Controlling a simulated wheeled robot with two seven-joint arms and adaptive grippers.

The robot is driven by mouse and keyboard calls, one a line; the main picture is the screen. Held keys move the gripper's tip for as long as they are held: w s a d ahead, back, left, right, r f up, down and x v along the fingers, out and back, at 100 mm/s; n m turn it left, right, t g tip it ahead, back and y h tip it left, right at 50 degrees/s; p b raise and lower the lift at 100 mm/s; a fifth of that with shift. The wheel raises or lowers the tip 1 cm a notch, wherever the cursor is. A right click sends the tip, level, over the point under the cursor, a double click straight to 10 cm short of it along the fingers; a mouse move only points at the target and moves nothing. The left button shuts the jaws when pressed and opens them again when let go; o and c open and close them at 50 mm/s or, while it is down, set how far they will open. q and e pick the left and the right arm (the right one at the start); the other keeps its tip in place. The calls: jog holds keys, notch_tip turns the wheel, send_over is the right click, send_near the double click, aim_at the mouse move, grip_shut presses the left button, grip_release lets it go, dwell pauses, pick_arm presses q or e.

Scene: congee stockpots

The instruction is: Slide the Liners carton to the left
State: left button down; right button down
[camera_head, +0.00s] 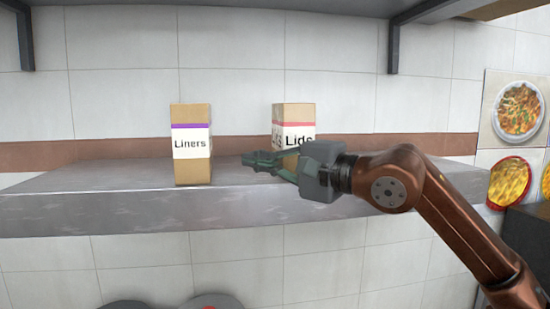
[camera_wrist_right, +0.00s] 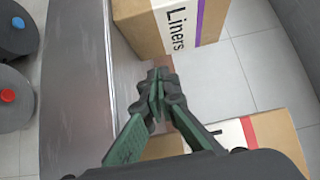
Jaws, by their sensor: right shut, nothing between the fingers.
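The Liners carton (camera_head: 192,170) is a tall brown box with a purple band and a white label. It stands upright near the front of the grey shelf in the head view. It also shows at the top of the right wrist view (camera_wrist_right: 141,28). My right gripper (camera_head: 250,160) is shut and empty, low over the shelf to the right of the carton. Its fingertips (camera_wrist_right: 158,78) point towards the carton's side, with a gap between them in the head view. My left gripper is not in view.
The Lids carton (camera_head: 293,113), with a red band, stands to the right, partly hidden behind my right gripper. The grey shelf (camera_head: 100,208) is clear left of the Liners carton. Its front edge is close to that carton. Dark round lids (camera_wrist_right: 12,95) show below the shelf.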

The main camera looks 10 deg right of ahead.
aim_at(174, 160)
jog(key=a, duration=0.1)
jog(key=w+a, duration=0.1)
jog(key=a, duration=0.1)
jog(key=w+a+p, duration=0.1)
jog(key=shift+a+r, duration=0.1)
jog(key=shift+a, duration=0.85)
jog(key=a, duration=1)
jog(key=shift+w+a, duration=0.1)
jog(key=shift+a, duration=0.15)
jog(key=shift+d, duration=0.15)
